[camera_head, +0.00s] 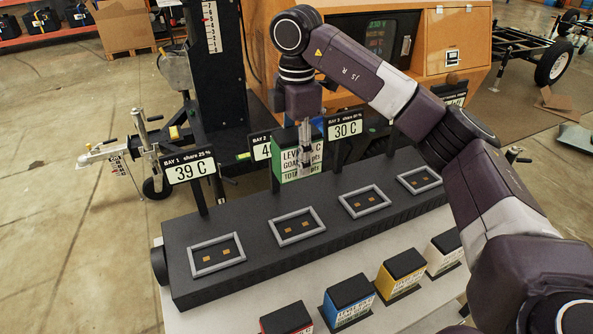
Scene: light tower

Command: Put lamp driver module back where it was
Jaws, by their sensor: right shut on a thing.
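My right gripper (305,150) reaches in from the right, pointing down. It is shut on a green module (287,172) with a white printed label, held in the air above the black tower base (250,260). The label is partly hidden by the fingers, so I cannot read whether it names the lamp driver. On the base are empty grey-framed slots (216,267), (297,240), (364,213) and (419,192). My left gripper is not in view.
Red (287,322), blue (350,305), yellow (400,280) and white (445,258) modules stand along the front of the pale table (230,316). An orange machine (458,40) stands behind.

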